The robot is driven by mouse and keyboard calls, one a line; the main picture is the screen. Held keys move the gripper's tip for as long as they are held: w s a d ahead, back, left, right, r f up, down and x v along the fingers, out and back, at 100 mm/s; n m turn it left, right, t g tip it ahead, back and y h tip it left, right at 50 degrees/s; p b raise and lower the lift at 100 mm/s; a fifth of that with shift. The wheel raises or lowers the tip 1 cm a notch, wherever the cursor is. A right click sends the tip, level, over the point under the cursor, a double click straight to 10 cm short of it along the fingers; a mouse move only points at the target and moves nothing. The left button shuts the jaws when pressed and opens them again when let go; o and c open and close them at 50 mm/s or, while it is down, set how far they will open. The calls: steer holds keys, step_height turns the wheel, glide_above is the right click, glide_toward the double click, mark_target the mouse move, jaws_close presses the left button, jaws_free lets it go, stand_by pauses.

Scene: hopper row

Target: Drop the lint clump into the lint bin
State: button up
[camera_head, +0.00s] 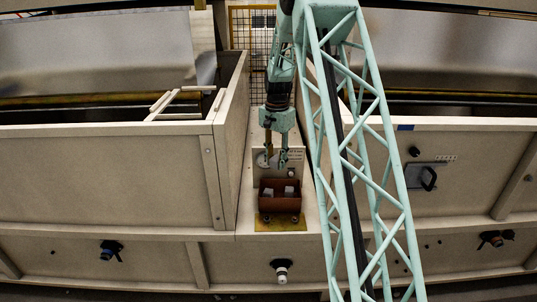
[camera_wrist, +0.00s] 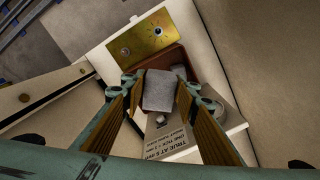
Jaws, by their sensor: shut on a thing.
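The lint clump (camera_wrist: 159,90) is a grey, block-like piece between my gripper's (camera_wrist: 158,88) two fingertips. My gripper is shut on it. The lint bin (camera_wrist: 174,56) is a small rust-brown open box just beyond the clump in the wrist view, and the clump hides part of it. In the head view the bin (camera_head: 280,204) stands on a yellow plate, with small grey pieces showing inside. My gripper (camera_head: 276,162) points down above and behind the bin there. I cannot make out the held clump clearly in the head view.
The bin's ledge lies in a narrow gap between tall pale hopper walls (camera_head: 232,150) on the left and right. A panel with printed text (camera_wrist: 172,138) and round fittings is behind the bin. Pale slats (camera_head: 172,102) lie across the left hopper's corner.

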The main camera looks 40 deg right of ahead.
steer(key=d+f+m+b, duration=0.1)
steer(key=d+f+m, duration=0.1)
steer(key=d+f, duration=0.2)
steer(key=d+f+m+b, duration=0.1)
steer(key=d+f, duration=0.4)
steer(key=f, duration=0.5)
steer(key=shift+s+m, duration=0.35)
steer(key=shift+m, duration=0.25)
steer(key=o, duration=0.8)
steer(key=shift+r, duration=0.15)
step_height(320, 180, up, 12)
stand_by(0.9)
